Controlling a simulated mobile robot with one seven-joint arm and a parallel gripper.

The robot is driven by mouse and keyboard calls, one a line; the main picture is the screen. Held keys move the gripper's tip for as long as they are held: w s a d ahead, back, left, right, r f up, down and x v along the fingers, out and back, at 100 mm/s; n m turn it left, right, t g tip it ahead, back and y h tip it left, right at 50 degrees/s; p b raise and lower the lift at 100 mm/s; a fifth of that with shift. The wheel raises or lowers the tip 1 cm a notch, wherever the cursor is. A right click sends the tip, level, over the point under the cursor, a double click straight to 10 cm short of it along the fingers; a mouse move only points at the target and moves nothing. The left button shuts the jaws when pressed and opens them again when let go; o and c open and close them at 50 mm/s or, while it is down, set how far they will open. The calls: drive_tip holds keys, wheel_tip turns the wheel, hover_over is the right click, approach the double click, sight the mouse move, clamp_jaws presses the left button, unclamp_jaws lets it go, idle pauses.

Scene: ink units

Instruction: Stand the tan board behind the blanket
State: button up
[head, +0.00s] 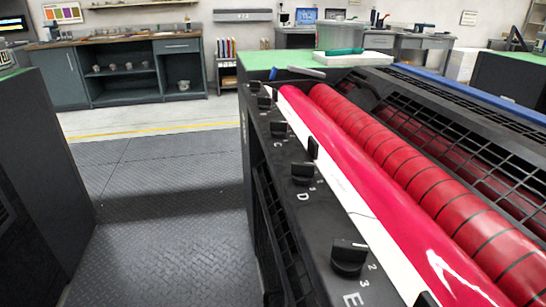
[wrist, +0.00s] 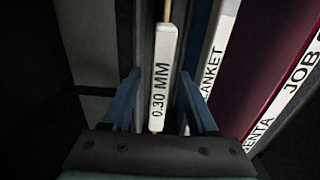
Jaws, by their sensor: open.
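In the wrist view my gripper (wrist: 160,76) is open, with one blue finger on each side of a white spine label (wrist: 160,80) reading "0.30 MM". I cannot tell whether the fingers touch it. A thin tan strip (wrist: 167,10) shows just above this label; it may be an edge of the tan board, whose broad face is hidden. To the right, a white strip (wrist: 217,60) bears lettering ending in "ANKET", apparently the blanket's label. My gripper does not show in the head view.
Right of the blanket label stand a dark magenta panel (wrist: 262,50) and a white strip lettered "JOB" (wrist: 299,78). In the head view, a press with red rollers (head: 425,180) and black knobs (head: 349,256) fills the right. Open floor (head: 165,215) lies left of it.

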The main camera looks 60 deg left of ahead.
wheel_tip(320, 180, up, 13)
drive_tip(key=p, duration=0.5)
drive_tip(key=shift+f, duration=0.2)
drive_tip(key=shift+r, duration=0.15)
wheel_tip(320, 180, up, 5)
drive_tip(key=p, duration=0.6)
